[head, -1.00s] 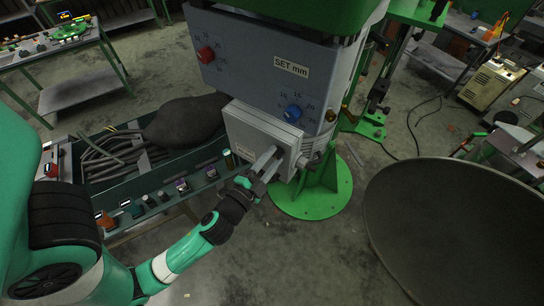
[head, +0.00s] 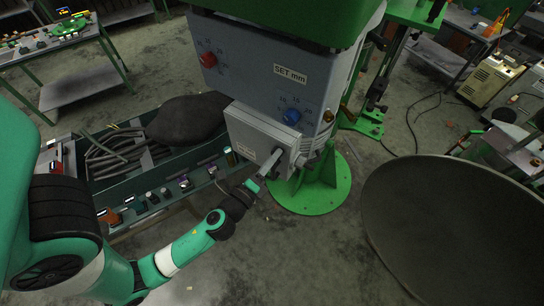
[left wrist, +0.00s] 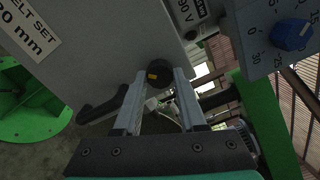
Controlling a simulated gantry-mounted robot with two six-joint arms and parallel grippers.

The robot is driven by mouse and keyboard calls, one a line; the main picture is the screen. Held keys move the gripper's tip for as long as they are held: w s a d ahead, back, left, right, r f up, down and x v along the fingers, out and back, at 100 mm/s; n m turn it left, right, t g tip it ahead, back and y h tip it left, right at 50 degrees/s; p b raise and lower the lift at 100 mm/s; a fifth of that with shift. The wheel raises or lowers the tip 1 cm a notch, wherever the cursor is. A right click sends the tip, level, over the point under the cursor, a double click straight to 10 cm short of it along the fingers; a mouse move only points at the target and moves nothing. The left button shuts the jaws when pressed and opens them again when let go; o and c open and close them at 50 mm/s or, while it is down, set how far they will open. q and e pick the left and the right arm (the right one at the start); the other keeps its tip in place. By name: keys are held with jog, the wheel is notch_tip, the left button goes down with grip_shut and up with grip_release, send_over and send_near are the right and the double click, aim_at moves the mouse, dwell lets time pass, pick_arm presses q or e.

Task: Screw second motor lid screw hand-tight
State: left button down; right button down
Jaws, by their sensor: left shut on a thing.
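The motor lid (head: 258,139) is a grey box face on the side of the machine, under the blue-grey panel. In the left wrist view it fills the upper middle (left wrist: 105,48). A dark round screw head (left wrist: 158,74) with a yellow mark sits near the lid's edge, between my left fingertips. My left gripper (head: 271,163) reaches up to the lid's lower right part. In the left wrist view its two fingers (left wrist: 160,88) are shut on the screw head. The screw's shank is hidden. My right gripper is not in view.
A black lever (left wrist: 104,104) stands beside the left finger in the left wrist view. A blue knob (head: 292,116) and a red knob (head: 207,59) are on the panel above. A green round base (head: 318,196) stands below. A bin with hoses (head: 110,155) is left.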

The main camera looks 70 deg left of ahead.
pick_arm(q)
jog(key=shift+m, duration=1.3)
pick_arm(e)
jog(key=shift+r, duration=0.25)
pick_arm(q)
jog(key=shift+c, duration=2.4)
grip_release()
